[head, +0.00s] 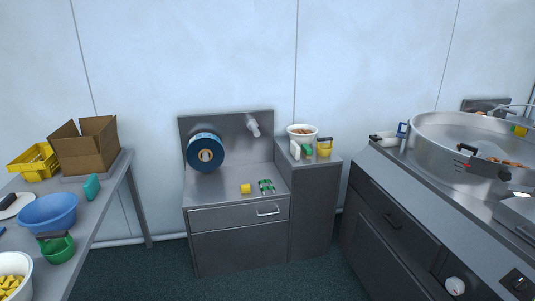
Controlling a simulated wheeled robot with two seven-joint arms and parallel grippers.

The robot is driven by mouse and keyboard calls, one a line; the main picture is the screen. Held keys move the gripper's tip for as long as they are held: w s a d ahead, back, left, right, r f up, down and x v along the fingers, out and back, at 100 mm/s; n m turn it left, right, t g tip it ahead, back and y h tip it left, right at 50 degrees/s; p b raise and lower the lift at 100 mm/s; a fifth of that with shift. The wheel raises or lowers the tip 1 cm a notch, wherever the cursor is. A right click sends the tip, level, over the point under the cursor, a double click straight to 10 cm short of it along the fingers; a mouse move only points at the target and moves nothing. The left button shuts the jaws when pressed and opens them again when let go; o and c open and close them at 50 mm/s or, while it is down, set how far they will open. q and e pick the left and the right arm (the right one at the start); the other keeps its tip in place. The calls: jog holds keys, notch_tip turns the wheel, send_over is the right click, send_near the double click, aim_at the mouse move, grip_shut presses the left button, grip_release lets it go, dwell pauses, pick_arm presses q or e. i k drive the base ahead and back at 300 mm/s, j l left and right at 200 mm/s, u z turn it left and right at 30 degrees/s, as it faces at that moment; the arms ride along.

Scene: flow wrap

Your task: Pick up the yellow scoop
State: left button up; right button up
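A yellow scoop (324,149) with a dark handle across its top sits on the tall grey cabinet (331,160) right of the centre. It stands just right of a white bowl (302,129) with brownish contents. A small green item (307,149) and a white item (295,150) are close to its left. Neither of my grippers is in view.
A large round steel pan (430,140) stands at right. The left table (104,196) carries a cardboard box (86,150), a blue bowl (48,211) and a green scoop (57,250). Floor between is clear.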

aim_at(324, 146)
jog(key=i+j+z, duration=0.1)
jog(key=i+z, duration=0.25)
jog(key=i, duration=0.15)
jog(key=i+j+z, duration=0.35)
jog(key=i+l+u, duration=0.1)
jog(key=u, duration=0.4)
jog(key=i+l+u, duration=0.95)
jog(key=i+l, duration=0.2)
jog(key=l, duration=0.15)
jog(key=i+l, duration=0.2)
jog(key=l, duration=0.15)
jog(key=i+l+u, duration=0.1)
jog(key=l, duration=0.25)
jog(key=i+l, duration=0.5)
jog(key=l, duration=0.25)
jog(key=u, duration=0.05)
